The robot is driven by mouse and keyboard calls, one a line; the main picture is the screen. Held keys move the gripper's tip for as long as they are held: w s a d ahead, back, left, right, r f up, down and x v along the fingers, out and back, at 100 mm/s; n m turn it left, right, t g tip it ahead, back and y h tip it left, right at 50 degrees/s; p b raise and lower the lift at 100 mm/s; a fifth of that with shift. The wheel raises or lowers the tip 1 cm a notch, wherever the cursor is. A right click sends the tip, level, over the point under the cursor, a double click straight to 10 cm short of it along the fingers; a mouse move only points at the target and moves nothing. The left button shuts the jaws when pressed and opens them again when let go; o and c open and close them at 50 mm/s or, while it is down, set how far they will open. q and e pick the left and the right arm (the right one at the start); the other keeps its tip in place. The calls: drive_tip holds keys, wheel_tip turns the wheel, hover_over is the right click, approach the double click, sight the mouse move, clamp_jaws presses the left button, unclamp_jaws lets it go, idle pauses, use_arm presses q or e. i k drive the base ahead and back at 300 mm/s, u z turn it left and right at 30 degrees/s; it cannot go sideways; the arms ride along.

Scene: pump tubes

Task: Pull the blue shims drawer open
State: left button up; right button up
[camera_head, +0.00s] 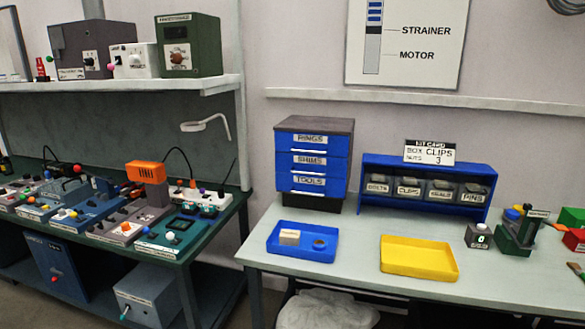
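A small cabinet with a dark top (315,124) and three blue drawers stands at the back left of the pale table. The blue shims drawer (308,169) is the middle one, with a white "SHIMS" label and a light handle strip below the label. It looks shut, flush with the rings drawer (310,146) above and the tools drawer (306,188) below. Neither of my grippers shows in the head view.
On the pale table (350,273), a blue tray (274,249) holds a light block and a dark round part in front of the cabinet. A yellow tray (420,267) lies to the right. A blue bin rack (372,161) stands beside the cabinet. A cluttered green bench (189,254) is at left.

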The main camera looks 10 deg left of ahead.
sight(307, 163)
drive_tip(key=u, duration=0.9)
drive_tip(key=i, duration=0.75)
drive_tip(key=u, duration=0.8)
drive_tip(key=i, duration=1.1)
drive_tip(key=z, duration=0.95)
drive_tip(key=i, duration=0.5)
drive_tip(key=z, duration=0.45)
